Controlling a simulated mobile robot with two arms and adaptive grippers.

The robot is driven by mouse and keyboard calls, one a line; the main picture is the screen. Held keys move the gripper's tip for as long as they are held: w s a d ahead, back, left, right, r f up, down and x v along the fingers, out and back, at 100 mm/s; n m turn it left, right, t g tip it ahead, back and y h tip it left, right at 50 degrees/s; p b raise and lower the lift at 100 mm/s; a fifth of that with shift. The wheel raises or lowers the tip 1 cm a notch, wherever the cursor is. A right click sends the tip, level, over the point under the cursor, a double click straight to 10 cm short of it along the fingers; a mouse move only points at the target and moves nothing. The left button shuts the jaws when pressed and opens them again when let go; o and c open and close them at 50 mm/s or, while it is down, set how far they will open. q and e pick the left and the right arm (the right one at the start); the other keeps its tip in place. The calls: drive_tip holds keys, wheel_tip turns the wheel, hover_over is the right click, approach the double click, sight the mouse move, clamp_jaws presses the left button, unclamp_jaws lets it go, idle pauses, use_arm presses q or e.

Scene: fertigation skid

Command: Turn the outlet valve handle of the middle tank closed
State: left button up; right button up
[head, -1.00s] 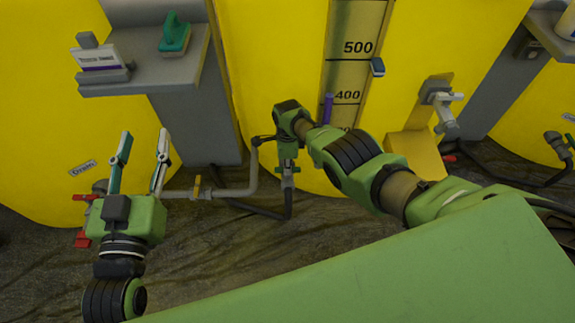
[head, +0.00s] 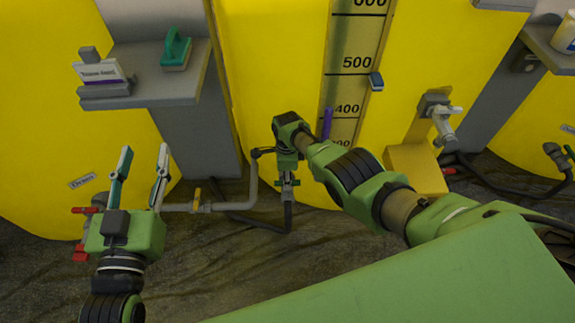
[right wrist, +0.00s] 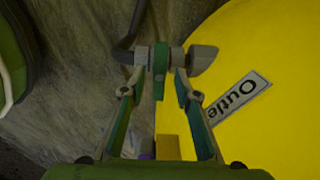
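The middle tank (head: 280,80) is yellow with a level scale. Its outlet valve sits low on the front; in the right wrist view the valve body (right wrist: 203,60) is grey, beside an "Outle…" label (right wrist: 238,105). The green valve handle (right wrist: 159,72) shows narrow between the two fingertips of my right gripper (right wrist: 158,84). The fingers are open around it, with a small gap appearing on each side. In the head view my right gripper (head: 288,178) points down at the valve and partly hides it. My left gripper (head: 144,152) is open and empty in front of the left tank.
A grey pipe (head: 235,204) with a yellow-handled valve (head: 197,198) runs left of the outlet. A red handle (head: 84,210) is beside my left gripper. A shelf (head: 165,92) holds a green-handled brush (head: 175,50). A white-handled tap (head: 442,120) is on the right.

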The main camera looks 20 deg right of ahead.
wheel_tip(320, 180, up, 11)
drive_tip(key=shift+r, duration=0.2)
idle(0.4)
drive_tip(key=shift+s, duration=0.1)
idle(0.3)
